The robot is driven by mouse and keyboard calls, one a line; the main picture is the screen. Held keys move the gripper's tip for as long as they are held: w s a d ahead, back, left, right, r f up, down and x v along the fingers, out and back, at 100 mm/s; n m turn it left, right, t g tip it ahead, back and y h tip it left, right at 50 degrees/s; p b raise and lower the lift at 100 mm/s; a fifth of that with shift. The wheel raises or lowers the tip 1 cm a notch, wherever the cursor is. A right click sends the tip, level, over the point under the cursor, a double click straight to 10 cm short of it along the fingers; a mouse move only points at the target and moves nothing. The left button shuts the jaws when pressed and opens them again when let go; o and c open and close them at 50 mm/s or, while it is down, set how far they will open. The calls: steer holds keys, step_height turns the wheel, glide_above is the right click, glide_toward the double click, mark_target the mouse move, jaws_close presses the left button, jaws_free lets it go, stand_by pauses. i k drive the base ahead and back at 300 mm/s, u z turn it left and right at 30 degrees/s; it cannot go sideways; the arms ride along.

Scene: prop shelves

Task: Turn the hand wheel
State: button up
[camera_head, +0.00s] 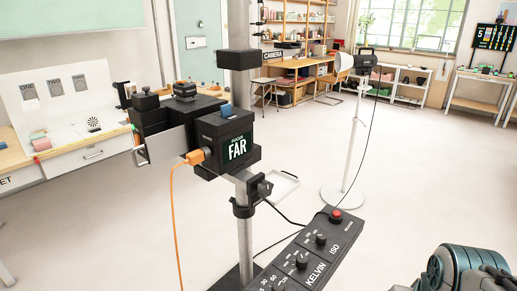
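No hand wheel can be made out for certain. A black camera rig (190,115) stands on a grey pole (244,225), with a green-lit box reading "FAR" (238,147) on its right side. A dark clamp with a knob-like part (262,187) sits on the pole below the box; whether it is a wheel is unclear. My arm shows as a teal and grey rounded part at the bottom right, apart from the rig. My gripper is not in view.
A black control panel (318,243) with KELVIN and ISO knobs and a red button (336,215) juts out in front. An orange cable (172,225) hangs from the rig. A lamp stand (350,160) is behind.

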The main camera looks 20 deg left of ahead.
mark_target(264, 189)
steer(key=u, duration=0.8)
steer(key=k, duration=0.35)
steer(key=z, duration=1)
steer(key=k, duration=1)
steer(key=z, duration=0.85)
steer(key=i, duration=0.85)
steer(key=u, duration=0.65)
steer(key=i, duration=0.8)
steer(key=u, duration=1.2)
steer(key=i, duration=0.3)
steer(key=u, duration=0.3)
